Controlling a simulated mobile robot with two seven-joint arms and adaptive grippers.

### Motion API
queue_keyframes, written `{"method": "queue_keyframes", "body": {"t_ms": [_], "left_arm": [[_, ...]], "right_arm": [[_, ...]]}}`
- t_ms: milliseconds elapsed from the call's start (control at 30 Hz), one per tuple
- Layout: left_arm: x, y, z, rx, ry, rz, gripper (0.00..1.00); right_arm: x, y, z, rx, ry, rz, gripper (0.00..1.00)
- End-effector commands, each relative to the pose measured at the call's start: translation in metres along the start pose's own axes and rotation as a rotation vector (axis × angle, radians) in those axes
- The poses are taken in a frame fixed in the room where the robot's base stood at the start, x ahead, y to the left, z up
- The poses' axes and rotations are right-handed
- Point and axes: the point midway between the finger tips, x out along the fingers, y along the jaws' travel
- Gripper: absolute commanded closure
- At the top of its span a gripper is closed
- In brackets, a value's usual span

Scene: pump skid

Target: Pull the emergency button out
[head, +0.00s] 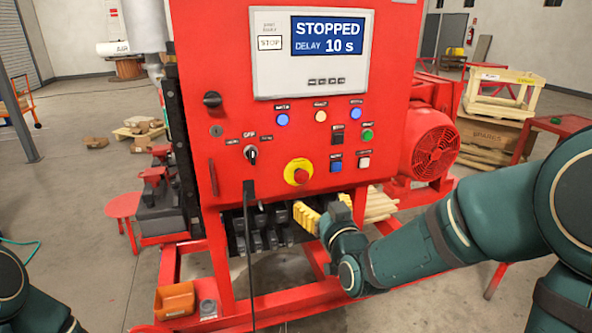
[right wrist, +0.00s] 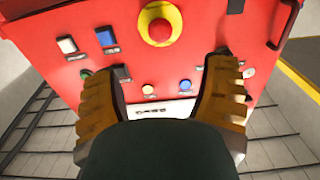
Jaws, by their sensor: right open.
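The emergency button (head: 299,175) is a red knob on a yellow round base on the front of the red control panel (head: 225,180), low in its middle. In the right wrist view the emergency button (right wrist: 159,30) shows at the top centre, beyond the fingertips. My right gripper (head: 322,210) is just below and right of the button in the head view, apart from it. Its yellow fingers (right wrist: 165,75) are spread wide with nothing between them. My left gripper is not in view; only part of my left arm shows at the lower left.
A display (head: 328,36) reads STOPPED, DELAY 10 s. Lamps and switches, including a rotary switch (head: 251,153) and a green button (head: 367,135), surround the emergency button. A black cable (head: 249,240) hangs at left. A red motor (head: 430,145) stands at right. An orange bin (head: 175,299) sits low left.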

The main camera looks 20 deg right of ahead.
Motion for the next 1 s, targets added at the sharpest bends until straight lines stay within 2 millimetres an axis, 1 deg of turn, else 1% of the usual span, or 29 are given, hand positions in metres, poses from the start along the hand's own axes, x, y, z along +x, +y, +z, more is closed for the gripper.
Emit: {"method": "queue_keyframes", "body": {"t_ms": [167,500,700,833,1000], "left_arm": [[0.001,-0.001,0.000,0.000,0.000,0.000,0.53],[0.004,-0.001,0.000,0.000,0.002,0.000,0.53],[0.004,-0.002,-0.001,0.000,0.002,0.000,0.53],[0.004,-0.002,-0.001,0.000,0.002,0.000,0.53],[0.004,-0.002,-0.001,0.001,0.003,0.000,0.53]], "right_arm": [[0.021,-0.001,0.001,-0.004,-0.001,-0.002,0.26],[0.088,0.000,0.002,-0.005,-0.002,0.000,0.26],[0.118,-0.001,0.002,-0.003,-0.003,-0.001,0.26],[0.130,-0.001,0.001,-0.002,-0.002,-0.001,0.26],[0.136,-0.001,0.002,-0.001,-0.003,-0.001,0.26]]}}
